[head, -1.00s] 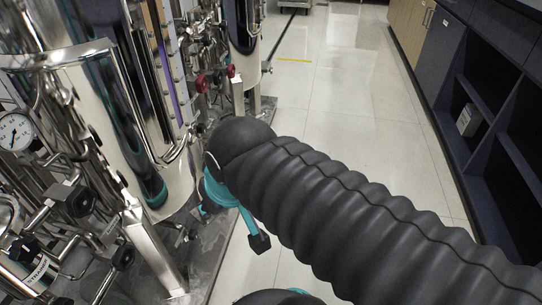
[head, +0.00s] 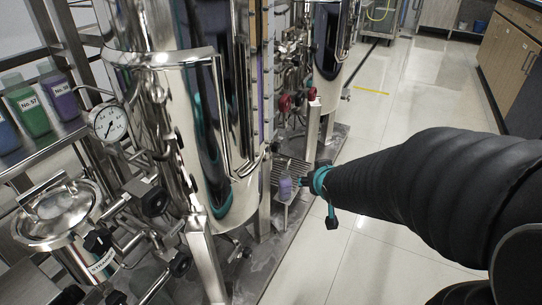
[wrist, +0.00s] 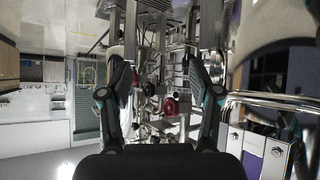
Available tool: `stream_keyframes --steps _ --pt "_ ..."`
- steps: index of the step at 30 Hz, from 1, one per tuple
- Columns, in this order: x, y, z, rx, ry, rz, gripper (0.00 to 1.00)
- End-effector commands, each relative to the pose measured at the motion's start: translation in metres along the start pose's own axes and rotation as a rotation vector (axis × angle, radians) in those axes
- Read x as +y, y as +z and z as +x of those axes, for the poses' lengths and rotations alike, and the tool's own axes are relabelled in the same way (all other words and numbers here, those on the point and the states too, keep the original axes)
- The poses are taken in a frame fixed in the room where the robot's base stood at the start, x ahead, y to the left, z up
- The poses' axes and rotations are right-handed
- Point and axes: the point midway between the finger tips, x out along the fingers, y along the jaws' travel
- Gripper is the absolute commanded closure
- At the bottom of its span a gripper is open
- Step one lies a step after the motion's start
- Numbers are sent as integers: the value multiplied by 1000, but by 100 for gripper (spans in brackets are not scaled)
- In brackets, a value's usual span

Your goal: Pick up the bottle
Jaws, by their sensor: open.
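A small purple bottle (head: 285,188) stands upright on a low grated shelf (head: 281,169) of the steel skid, seen in the head view. My gripper (head: 305,184) is just right of the bottle in that view, small and partly hidden by my arm's teal wrist. Whether it touches the bottle cannot be told. In the wrist view my gripper (wrist: 156,75) has its two fingers wide apart, with nothing held between them. I cannot make out the bottle in the wrist view.
A large polished tank (head: 180,130) stands left of the shelf, with a pressure gauge (head: 109,122) beside it. More labelled bottles, one green (head: 28,108) and one purple (head: 60,92), stand on a rack at far left. Red valve knobs (wrist: 169,106) lie ahead.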

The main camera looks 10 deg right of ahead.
Motion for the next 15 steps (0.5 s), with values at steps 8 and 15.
stream_keyframes --steps 8,15 --pt "-11 16 79 167 -90 -27 37" --pt "-22 26 105 266 -157 -11 37"
